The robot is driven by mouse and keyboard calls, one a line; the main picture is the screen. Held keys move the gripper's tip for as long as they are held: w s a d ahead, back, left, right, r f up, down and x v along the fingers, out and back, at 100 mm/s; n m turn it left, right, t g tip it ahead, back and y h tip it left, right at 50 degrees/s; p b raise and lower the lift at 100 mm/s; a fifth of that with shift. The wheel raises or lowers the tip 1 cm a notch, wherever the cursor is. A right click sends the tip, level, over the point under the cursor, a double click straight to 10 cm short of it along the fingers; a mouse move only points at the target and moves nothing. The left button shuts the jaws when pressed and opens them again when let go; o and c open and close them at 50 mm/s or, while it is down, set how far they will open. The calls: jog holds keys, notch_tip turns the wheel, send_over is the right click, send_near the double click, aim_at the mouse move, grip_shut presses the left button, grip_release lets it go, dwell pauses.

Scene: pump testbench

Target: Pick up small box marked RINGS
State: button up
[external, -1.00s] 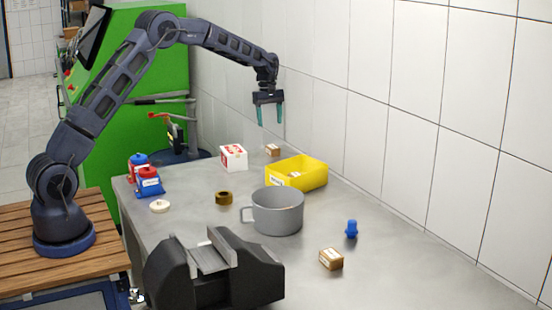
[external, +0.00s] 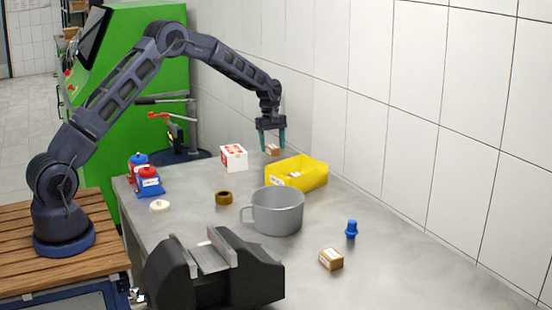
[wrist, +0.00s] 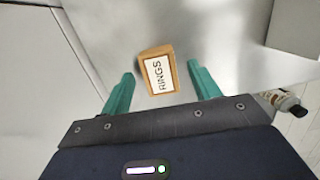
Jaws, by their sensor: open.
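The small brown box marked RINGS (wrist: 158,73) lies on the grey table, with its white label legible in the wrist view. In the external view the small box (external: 273,150) is at the far back of the table, near the tiled wall. My gripper (external: 270,150) is open and right above the box, pointing down. In the wrist view my gripper's teal fingers (wrist: 160,82) stand apart on either side of the box, with nothing held between them. I cannot tell the exact height left between fingertips and box.
A white and red box (external: 233,158) stands just left of the small box. A yellow bin (external: 312,178) is in front. A grey pot (external: 278,214), a brass ring (external: 223,198), another small brown box (external: 331,259) and a black vise (external: 165,275) are nearer. The tiled wall (external: 350,130) is close behind.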

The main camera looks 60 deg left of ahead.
jog(key=shift+d+f, duration=0.1)
jog(key=shift+f, duration=0.45)
jog(key=shift+c, duration=0.4)
jog(key=c, duration=1)
jog(key=shift+r, duration=0.1)
